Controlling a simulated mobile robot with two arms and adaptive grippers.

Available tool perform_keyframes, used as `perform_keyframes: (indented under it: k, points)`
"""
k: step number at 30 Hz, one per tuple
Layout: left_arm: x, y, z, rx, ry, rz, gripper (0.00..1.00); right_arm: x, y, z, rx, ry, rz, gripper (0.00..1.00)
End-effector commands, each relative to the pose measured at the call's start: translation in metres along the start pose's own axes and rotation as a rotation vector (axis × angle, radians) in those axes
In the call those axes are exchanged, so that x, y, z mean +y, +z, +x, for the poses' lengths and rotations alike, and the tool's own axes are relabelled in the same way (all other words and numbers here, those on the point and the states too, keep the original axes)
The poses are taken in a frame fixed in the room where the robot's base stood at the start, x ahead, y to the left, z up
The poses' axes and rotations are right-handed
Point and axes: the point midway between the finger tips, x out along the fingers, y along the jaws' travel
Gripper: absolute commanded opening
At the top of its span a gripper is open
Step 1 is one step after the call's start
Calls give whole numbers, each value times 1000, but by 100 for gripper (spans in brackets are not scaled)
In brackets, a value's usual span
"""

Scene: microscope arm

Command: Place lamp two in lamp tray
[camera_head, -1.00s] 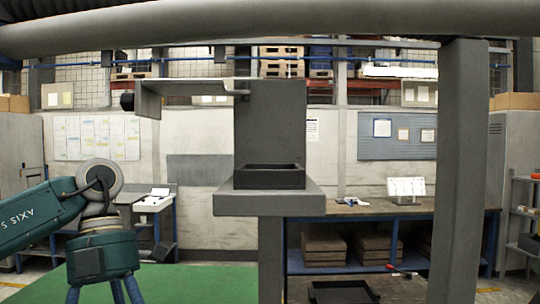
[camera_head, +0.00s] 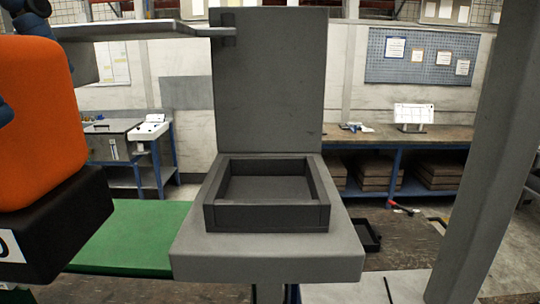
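The lamp tray (camera_head: 267,217) is a dark grey, shallow, open box. It sits empty on a grey stand (camera_head: 268,262) in the middle of the head view. A large orange block with rounded edges (camera_head: 38,120), probably lamp two, is close at the left edge. Its black base (camera_head: 60,225) bears part of a white label, and the picture edge cuts it off. Dark blue parts, seemingly of my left gripper (camera_head: 22,12), show at the upper left by the block. Whether they grip it cannot be seen. My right gripper is out of view.
A grey upright plate (camera_head: 268,80) stands behind the tray, with a flat shelf-like arm (camera_head: 140,30) reaching left from its top. A thick grey post (camera_head: 490,150) rises at the right. A workbench (camera_head: 440,136) is behind. The space above the tray is clear.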

Motion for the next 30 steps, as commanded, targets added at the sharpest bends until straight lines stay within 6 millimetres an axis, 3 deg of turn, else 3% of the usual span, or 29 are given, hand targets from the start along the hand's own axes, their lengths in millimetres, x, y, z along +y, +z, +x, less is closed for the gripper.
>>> perform_keyframes:
  k: [4, 7, 12, 17, 21, 26, 30]
  points:
    - [2, -8, -3, -4, -7, -16, 27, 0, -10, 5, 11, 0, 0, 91]
    - [-8, -17, 7, -6, -7, -20, 27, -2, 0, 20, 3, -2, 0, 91]
    - [-42, -44, 24, -6, -3, -18, 27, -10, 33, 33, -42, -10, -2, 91]
    - [-74, -70, 36, -5, -1, -16, 27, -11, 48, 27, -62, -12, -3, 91]
    - [-98, -89, 42, -6, -4, -17, 27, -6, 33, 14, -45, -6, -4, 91]
    - [-111, -100, 52, -4, -6, -18, 27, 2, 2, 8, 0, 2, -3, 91]
    - [-119, -107, 56, -5, -5, -17, 27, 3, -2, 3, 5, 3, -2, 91]
